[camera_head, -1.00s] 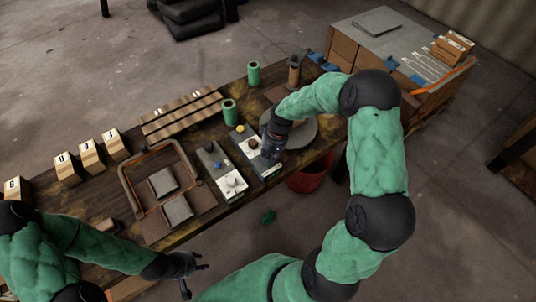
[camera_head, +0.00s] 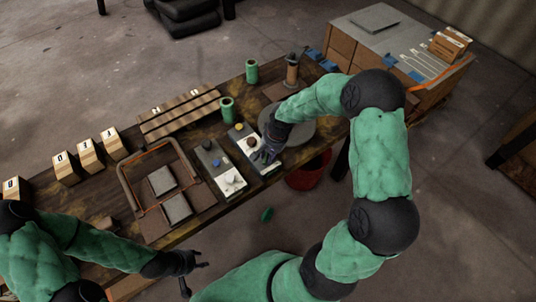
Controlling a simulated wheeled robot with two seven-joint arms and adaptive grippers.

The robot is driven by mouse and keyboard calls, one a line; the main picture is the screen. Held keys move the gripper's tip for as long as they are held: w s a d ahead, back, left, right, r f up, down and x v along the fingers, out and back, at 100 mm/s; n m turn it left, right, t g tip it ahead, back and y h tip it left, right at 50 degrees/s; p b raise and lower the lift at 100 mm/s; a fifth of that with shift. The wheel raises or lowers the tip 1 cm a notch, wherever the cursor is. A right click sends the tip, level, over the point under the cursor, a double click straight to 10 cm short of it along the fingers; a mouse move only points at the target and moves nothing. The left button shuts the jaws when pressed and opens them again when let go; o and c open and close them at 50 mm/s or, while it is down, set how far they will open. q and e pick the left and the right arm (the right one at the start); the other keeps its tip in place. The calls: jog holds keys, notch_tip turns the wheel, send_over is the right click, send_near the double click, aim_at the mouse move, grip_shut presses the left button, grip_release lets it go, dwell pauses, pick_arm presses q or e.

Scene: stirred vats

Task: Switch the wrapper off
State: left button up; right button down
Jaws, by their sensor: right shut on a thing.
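My left gripper (camera_head: 195,275) is open and empty, off the bench's front edge.
A wire-handled frame with grey pads (camera_head: 162,181) and several numbered blocks (camera_head: 89,155) stand on the left. Green cylinders (camera_head: 252,71) and a brown post (camera_head: 292,70) stand behind. A red bin (camera_head: 306,177) is below the bench edge.

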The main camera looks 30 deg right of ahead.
jog(key=c, duration=1)
grip_release()
jog(key=shift+d, duration=0.1)
notch_tip(320, 180, up, 12)
jog(key=s+d, duration=0.1)
jog(key=shift+s+d, duration=0.3)
jog(key=shift+d, duration=0.05)
jog(key=shift+f, duration=0.15)
